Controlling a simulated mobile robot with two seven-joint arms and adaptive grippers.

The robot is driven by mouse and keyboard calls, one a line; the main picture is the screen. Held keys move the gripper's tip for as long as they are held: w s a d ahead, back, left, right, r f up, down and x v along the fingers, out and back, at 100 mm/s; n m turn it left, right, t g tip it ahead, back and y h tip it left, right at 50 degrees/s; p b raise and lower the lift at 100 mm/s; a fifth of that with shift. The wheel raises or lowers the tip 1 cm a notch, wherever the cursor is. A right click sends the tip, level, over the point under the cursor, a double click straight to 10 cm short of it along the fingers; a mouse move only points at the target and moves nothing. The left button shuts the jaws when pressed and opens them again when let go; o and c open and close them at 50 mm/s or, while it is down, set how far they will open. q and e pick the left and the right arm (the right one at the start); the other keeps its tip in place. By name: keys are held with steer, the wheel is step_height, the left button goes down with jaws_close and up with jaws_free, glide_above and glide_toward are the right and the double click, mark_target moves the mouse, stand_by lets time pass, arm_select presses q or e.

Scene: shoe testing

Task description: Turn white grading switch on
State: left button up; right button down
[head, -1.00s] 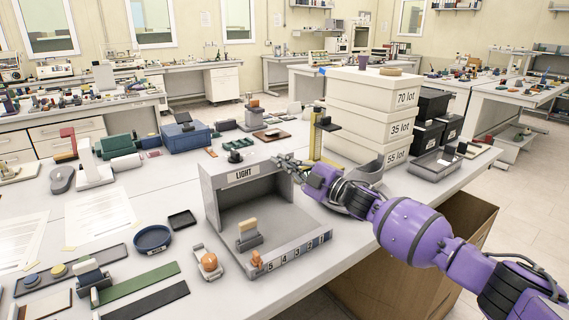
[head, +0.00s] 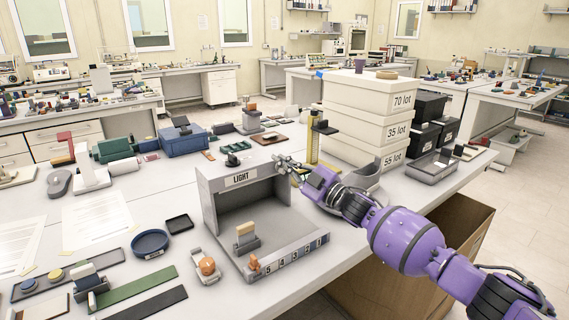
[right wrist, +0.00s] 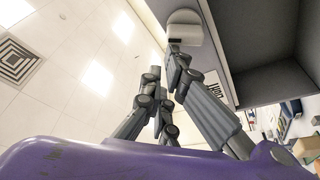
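The grey light booth (head: 262,262), labelled LIGHT, stands on the table with its open front facing me. A white rounded piece (right wrist: 185,27) with a dark slot shows beside the booth's wall in the right wrist view; it may be the switch, but I cannot tell its state. My right gripper (head: 279,164) is at the booth's upper right corner. In the right wrist view my right gripper (right wrist: 164,68) has its fingers slightly apart and nothing between them. Its tips are just below the white piece; contact is unclear. My left gripper is not in view.
Inside the booth is a grey holder with a beige block (head: 245,230); numbered blocks (head: 290,257) line its front edge. A yellow upright gauge (head: 313,145) and stacked white lot boxes (head: 365,105) stand behind my right arm. An orange item (head: 207,265) sits left of the booth.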

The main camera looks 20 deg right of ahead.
steer(key=shift+w+d+m+t+h, duration=0.1)
steer(key=shift+d+m+t+h, duration=0.15)
steer(key=shift+m, duration=0.5)
steer(key=shift+w+d+m+t+h, duration=0.15)
steer(key=shift+m+t, duration=0.2)
steer(key=shift+m, duration=0.45)
steer(key=shift+s+d+m+t+h, duration=0.1)
steer(key=shift+d+m+t+h, duration=0.15)
steer(key=shift+m, duration=0.5)
steer(key=shift+w+d+m+t+h+p, duration=0.15)
steer(key=shift+d+m+t+h+p, duration=0.2)
steer(key=shift+m, duration=0.7)
steer(key=shift+w+d+m+t+h+p, duration=0.15)
steer(key=shift+m+t+h, duration=0.2)
steer(key=shift+m, duration=0.7)
steer(key=shift+d+m, duration=0.1)
steer(key=shift+m, duration=0.6)
steer(key=shift+w+d+f+m+t+h, duration=0.1)
steer(key=shift+d+m+t+h, duration=0.1)
steer(key=shift+m+h, duration=0.4)
steer(key=shift+w+d+m+t+h, duration=0.15)
steer(key=shift+m+h, duration=0.2)
steer(key=shift+m, duration=0.45)
steer(key=shift+s, duration=0.1)
